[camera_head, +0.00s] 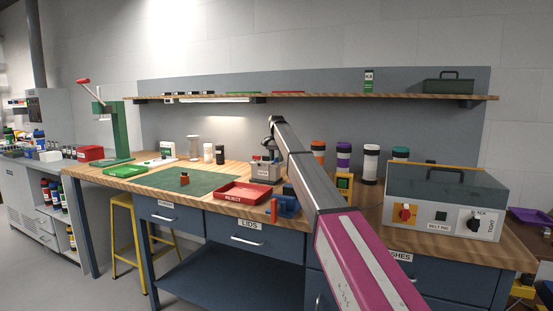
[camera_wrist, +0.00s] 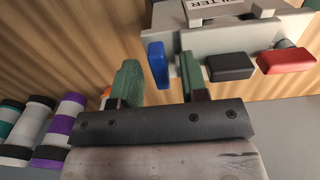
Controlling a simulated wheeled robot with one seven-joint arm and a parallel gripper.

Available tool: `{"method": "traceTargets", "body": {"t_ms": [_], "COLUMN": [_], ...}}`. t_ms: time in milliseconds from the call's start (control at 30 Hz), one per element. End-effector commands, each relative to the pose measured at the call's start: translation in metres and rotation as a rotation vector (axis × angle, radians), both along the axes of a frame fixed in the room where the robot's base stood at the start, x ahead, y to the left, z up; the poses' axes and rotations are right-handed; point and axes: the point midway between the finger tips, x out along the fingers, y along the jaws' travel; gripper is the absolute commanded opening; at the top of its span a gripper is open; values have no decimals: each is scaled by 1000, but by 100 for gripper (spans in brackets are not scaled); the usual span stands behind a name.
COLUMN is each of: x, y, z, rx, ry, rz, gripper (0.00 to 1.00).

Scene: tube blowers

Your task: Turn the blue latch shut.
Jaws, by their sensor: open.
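The blue latch (camera_wrist: 157,64) is a flat paddle on the front of a light grey box (camera_wrist: 225,38) whose label partly reads "LTER". In the wrist view the latch stands close to upright in the picture. My gripper (camera_wrist: 160,76) is open, with a green-padded finger on each side of the latch. The right finger is close to the latch and a wider gap shows at the left; I cannot tell whether either touches it. In the head view the grey box (camera_head: 266,174) stands on the bench below my arm's end, and the latch cannot be made out.
A black paddle (camera_wrist: 229,67) and a red paddle (camera_wrist: 285,60) sit right of the latch, the black one close to my right finger. A red reject tray (camera_head: 243,193) and a blue clamp (camera_head: 287,204) stand nearby. Several lidded jars (camera_head: 371,164) stand behind my arm.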

Motion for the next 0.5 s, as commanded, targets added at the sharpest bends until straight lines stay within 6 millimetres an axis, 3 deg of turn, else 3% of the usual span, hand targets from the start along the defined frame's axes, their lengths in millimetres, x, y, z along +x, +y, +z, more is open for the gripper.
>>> {"method": "traceTargets", "body": {"t_ms": [67,200,500], "x": [0,0,0], "y": [0,0,0], "z": [0,0,1], "rx": [0,0,0], "ry": [0,0,0], "rz": [0,0,-15], "gripper": [40,0,0]}}
